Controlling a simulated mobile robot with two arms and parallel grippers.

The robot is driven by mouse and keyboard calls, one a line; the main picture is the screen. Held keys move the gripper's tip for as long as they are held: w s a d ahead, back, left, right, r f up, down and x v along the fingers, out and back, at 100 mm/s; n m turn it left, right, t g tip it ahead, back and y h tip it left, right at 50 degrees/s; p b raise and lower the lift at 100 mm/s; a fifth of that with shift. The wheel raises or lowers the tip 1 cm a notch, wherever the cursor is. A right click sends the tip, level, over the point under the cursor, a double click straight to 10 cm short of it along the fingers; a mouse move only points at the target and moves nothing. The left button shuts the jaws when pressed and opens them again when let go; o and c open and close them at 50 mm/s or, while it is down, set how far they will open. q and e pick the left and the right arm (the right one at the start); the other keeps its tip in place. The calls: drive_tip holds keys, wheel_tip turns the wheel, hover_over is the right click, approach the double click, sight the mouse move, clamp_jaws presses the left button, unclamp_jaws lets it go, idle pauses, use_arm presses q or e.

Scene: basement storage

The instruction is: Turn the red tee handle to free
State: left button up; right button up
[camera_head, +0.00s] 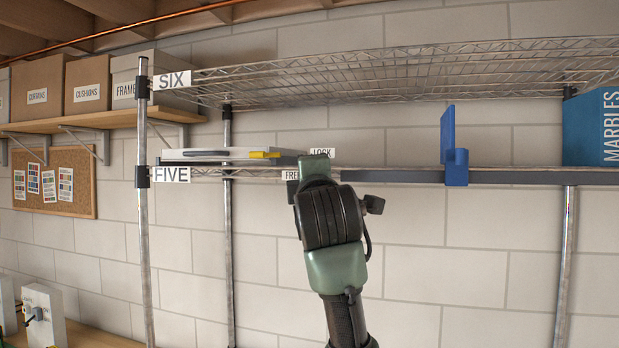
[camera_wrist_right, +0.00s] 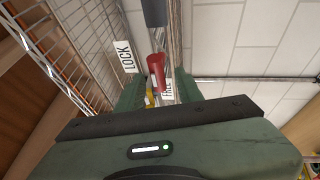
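The red tee handle (camera_wrist_right: 157,72) shows in the right wrist view, between the two green fingers of my right gripper (camera_wrist_right: 159,84). The fingers stand apart, with a gap seen on both sides of the handle. A LOCK label (camera_wrist_right: 125,56) is up and left of it, and a FREE label (camera_wrist_right: 168,90) is just below it. In the head view my right gripper (camera_head: 315,165) is at the shelf edge between the LOCK label (camera_head: 320,152) and the partly covered FREE label (camera_head: 290,175). It hides the handle there. My left gripper is in neither view.
A dark rail (camera_head: 400,177) runs along shelf FIVE and carries a blue upright bracket (camera_head: 455,167). A flat grey case (camera_head: 230,155) lies on the shelf at left. Wire shelf SIX (camera_head: 400,75) is above. A blue MARBLES box (camera_head: 592,128) stands at right.

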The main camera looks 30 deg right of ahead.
drive_tip(key=b+v, duration=0.3)
drive_tip(key=v, duration=0.4)
drive_tip(key=shift+s, duration=0.2)
drive_tip(key=shift+f, duration=0.1)
